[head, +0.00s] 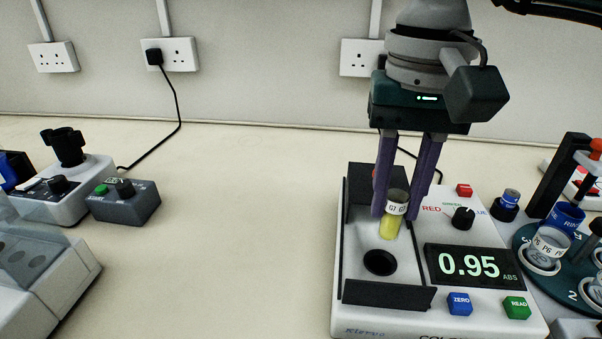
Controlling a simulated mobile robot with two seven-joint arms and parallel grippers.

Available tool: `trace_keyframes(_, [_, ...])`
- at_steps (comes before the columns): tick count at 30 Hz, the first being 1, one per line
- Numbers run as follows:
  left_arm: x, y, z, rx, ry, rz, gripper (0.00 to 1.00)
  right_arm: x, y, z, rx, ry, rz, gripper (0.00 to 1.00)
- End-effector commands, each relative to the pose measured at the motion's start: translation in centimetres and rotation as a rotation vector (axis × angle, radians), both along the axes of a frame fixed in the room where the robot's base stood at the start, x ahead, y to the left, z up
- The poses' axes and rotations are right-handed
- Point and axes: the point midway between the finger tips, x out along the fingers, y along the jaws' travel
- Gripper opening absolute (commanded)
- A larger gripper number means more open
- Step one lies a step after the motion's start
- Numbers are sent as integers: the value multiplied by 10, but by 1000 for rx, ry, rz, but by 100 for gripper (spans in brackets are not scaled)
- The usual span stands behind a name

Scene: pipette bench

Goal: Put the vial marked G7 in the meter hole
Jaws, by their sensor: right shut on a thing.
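My right gripper (401,205) points down over the meter (345,312) with its two purple fingers shut on a vial (391,228). The vial holds yellow liquid, has a dark cap, and its white label appears to read G7. It is roughly upright, just behind the dark round meter hole (380,262) in the picture. I cannot tell how high its bottom is above the meter's top. The meter's display (474,266) reads 0.95 ABS. My left gripper is not in view.
The meter has a black knob (463,218), a blue ZERO button (460,303) and a green READ button (516,307). A dark green carousel (520,250) with labelled vials stands at the right. A grey control box (125,205) stands at the left. The middle bench is clear.

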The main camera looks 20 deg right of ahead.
Motion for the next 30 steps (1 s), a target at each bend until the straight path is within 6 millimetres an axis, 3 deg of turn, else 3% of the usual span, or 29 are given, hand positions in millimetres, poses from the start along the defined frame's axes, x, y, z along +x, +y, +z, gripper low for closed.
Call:
trace_keyframes(3, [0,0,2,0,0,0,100,-1,0,-20,1,3,0,0])
trace_keyframes(8, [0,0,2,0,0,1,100,0,0,-34,0,2,0,0])
trace_keyframes(15, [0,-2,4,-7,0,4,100,0,1,-68,1,2,0,0])
trace_keyframes(30, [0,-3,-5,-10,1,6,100,0,0,-77,0,-1,0,0])
